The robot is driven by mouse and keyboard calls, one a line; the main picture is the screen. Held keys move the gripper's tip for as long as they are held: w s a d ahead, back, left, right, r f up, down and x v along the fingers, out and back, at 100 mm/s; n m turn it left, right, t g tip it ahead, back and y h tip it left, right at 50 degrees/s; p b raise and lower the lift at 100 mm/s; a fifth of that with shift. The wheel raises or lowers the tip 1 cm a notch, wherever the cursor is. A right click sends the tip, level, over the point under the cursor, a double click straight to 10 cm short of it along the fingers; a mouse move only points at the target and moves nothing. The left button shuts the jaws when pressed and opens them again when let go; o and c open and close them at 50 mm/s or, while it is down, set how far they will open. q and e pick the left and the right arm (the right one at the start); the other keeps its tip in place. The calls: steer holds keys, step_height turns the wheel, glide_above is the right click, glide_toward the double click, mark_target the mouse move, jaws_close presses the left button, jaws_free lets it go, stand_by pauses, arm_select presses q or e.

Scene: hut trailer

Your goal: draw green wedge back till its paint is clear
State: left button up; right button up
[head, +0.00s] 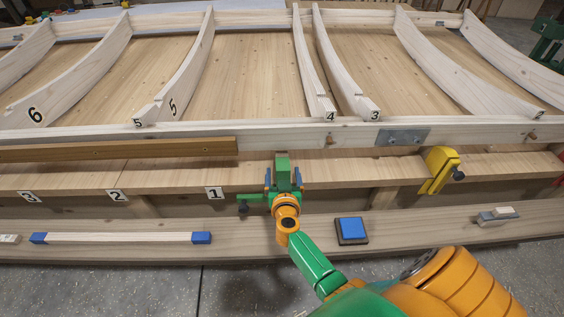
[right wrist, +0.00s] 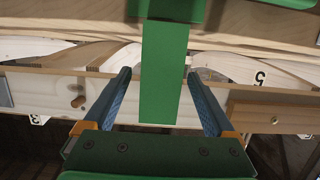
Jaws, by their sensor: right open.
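A green wedge-like piece (head: 282,160) stands upright at the ledge below the long pale rail, near the middle of the head view. In the right wrist view it is a green bar (right wrist: 161,85) with a wider upper part. My right gripper (head: 283,178) is open, with one blue finger on each side of the green piece. In the right wrist view gaps show between the bar and both fingers (right wrist: 159,76). A green arm with a dark knob (head: 243,208) shows left of the gripper; I cannot tell what it belongs to. My left gripper is not in view.
A yellow clamp (head: 440,170) sits on the ledge at right. A brown strip (head: 120,149) lies along the left. Curved pale ribs (head: 350,70) stand behind the rail. On the front board are a blue-topped block (head: 351,230) and a blue-ended white bar (head: 120,238).

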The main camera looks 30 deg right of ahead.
steer(key=p+v, duration=0.2)
steer(key=v, duration=0.1)
steer(key=r+p+v, duration=0.1)
steer(key=p+v, duration=0.2)
steer(key=shift+r, duration=0.15)
steer(key=shift+s+a+r, duration=0.15)
steer(key=shift+s+a, duration=0.2)
steer(key=shift+s, duration=0.1)
